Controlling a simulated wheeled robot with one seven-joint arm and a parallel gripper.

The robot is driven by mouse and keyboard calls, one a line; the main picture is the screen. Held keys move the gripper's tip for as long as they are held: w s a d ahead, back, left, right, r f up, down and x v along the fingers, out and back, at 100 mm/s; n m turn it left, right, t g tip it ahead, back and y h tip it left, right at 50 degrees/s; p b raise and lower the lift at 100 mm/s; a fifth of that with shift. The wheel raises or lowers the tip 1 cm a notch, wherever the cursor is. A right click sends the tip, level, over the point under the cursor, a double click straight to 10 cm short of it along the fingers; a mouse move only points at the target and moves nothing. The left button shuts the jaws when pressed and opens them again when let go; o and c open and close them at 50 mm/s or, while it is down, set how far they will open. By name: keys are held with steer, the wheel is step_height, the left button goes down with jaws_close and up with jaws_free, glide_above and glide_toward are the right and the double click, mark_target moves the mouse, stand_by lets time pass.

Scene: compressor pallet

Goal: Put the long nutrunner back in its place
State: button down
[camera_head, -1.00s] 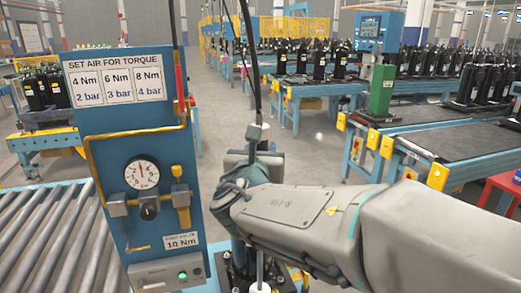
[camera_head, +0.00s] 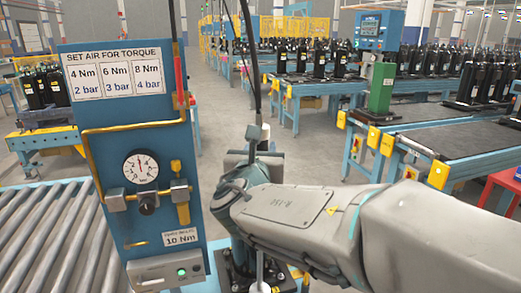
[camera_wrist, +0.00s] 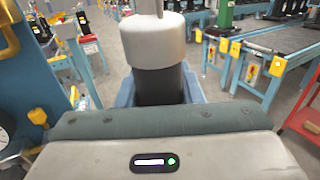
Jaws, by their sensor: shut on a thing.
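The long nutrunner stands upright in my gripper (camera_wrist: 160,98). In the wrist view its pale grey upper part (camera_wrist: 153,40) and dark body (camera_wrist: 160,85) sit between the two blue-grey fingers. In the head view its upper end (camera_head: 264,135) hangs below a dark cable, and a thin shaft (camera_head: 260,264) with a pale end shows below my arm. My wrist hides its middle and the grip in the head view. The nutrunner's place cannot be made out in these views.
A blue panel (camera_head: 110,215) with a pressure gauge (camera_head: 140,166) and torque sign (camera_head: 119,75) stands close on the left. A roller conveyor (camera_head: 45,235) lies beside it. Dark fittings (camera_head: 240,275) are partly visible below my arm. Conveyors with black units (camera_head: 440,140) stand behind right.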

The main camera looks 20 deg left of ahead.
steer(key=shift+f+b, duration=4.35)
stand_by(1.0)
steer(key=c, duration=0.9)
jaws_free()
steer(key=shift+f, duration=0.25)
steer(key=s+d, duration=0.1)
steer(key=s, duration=1.2)
steer(key=shift+s+d+r, duration=0.15)
steer(key=shift+s+d, duration=0.1)
steer(key=shift+s, duration=0.15)
